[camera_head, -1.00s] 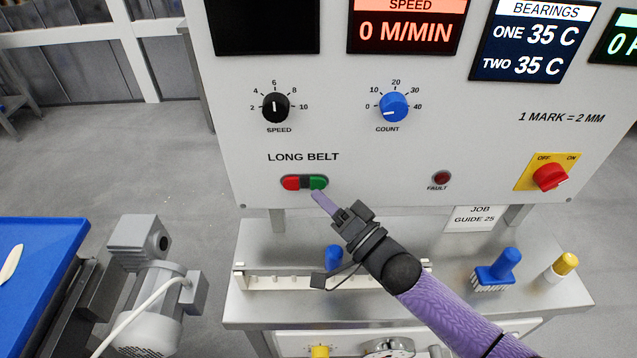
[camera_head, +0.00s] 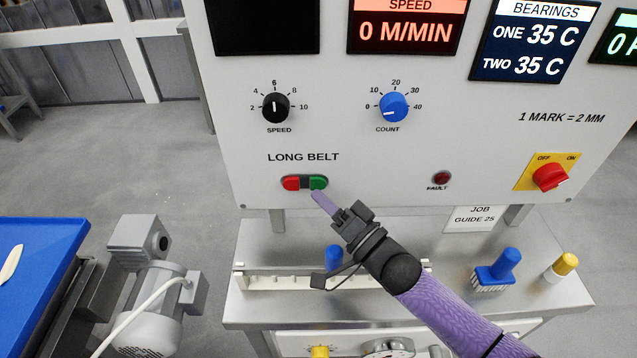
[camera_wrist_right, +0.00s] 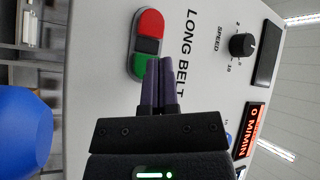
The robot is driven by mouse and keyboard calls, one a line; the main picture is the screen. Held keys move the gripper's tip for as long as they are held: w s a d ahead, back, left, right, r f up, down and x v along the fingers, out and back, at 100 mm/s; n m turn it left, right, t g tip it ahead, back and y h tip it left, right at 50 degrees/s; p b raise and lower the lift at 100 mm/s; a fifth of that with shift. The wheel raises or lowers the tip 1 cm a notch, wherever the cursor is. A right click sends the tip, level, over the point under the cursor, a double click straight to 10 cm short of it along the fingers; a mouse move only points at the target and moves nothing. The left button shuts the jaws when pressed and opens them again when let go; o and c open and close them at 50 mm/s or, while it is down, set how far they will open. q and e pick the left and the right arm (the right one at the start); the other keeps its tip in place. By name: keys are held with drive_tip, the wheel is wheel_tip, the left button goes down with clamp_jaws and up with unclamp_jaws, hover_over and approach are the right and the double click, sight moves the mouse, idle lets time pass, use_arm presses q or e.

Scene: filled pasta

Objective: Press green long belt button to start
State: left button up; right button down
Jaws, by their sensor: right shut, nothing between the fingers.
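The green long belt button (camera_head: 318,183) sits at the right end of a dark-framed oval on the panel, beside the red button (camera_head: 291,183), under the LONG BELT label. My right gripper (camera_head: 318,196) is shut and empty, its purple fingertips at the lower edge of the green button. In the right wrist view, the fingers (camera_wrist_right: 158,62) reach toward the panel beside the green button (camera_wrist_right: 138,66) and overlap its edge. I cannot tell whether they touch it. The speed display (camera_head: 407,30) reads 0 M/MIN. My left gripper is not in view.
The panel also carries a black speed knob (camera_head: 275,107), a blue count knob (camera_head: 393,107), a fault lamp (camera_head: 441,178) and a red rotary switch (camera_head: 550,177). Below is a steel shelf (camera_head: 420,305) with a blue brush (camera_head: 497,270). A motor (camera_head: 152,300) and blue belt (camera_head: 35,262) stand left.

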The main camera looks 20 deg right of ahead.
idle(0.4)
drive_tip(key=shift+w+d, duration=0.1)
drive_tip(key=shift+w, duration=0.35)
drive_tip(key=shift+w+d+b, duration=0.15)
drive_tip(key=shift+w+b, duration=0.2)
idle(0.5)
drive_tip(key=shift+s, duration=0.1)
drive_tip(key=shift+s+a+r+p, duration=0.1)
drive_tip(key=shift+s+a+p, duration=0.1)
drive_tip(key=shift+s+p, duration=0.25)
drive_tip(key=shift+s, duration=0.25)
drive_tip(key=shift+a, duration=0.1)
